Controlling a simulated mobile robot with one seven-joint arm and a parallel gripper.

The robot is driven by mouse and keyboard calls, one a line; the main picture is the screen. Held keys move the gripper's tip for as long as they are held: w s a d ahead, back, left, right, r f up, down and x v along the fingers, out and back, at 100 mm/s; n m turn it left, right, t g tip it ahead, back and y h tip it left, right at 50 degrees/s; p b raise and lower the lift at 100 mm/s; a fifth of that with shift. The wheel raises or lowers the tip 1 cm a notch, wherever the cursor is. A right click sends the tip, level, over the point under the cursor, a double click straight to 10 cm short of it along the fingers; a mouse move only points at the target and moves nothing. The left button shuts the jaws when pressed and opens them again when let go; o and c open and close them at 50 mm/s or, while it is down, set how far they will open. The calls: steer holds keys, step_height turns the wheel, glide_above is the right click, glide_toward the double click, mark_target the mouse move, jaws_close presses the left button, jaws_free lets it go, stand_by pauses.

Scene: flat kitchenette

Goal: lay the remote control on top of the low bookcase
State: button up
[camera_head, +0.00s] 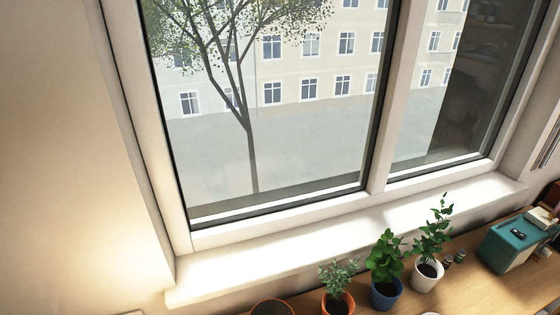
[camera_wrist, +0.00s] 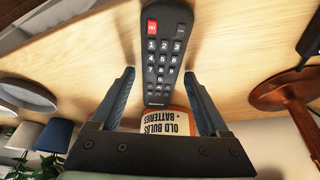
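The remote control (camera_wrist: 164,55) is black with a red button and white number keys. In the wrist view it lies keys-up on a light wood surface (camera_wrist: 100,50). My gripper (camera_wrist: 160,74) is open, its two blue fingers on either side of the remote's lower end with a gap at each side. I cannot make out the remote or my gripper in the head view. A wood top (camera_head: 470,288) with plants shows below the window there; I cannot tell whether it is the low bookcase.
A container labelled "old bulbs + batteries" (camera_wrist: 168,125) is close below the remote, between my fingers in the picture. A brown round object (camera_wrist: 275,92) is to the right. Potted plants (camera_head: 385,270) and a teal box (camera_head: 500,250) stand along the wood top.

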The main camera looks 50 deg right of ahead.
steer(key=shift+o, duration=0.3)
steer(key=shift+r, duration=0.1)
steer(key=shift+r, duration=0.2)
steer(key=v, duration=1.1)
steer(key=shift+r, duration=0.35)
steer(key=shift+a, duration=0.1)
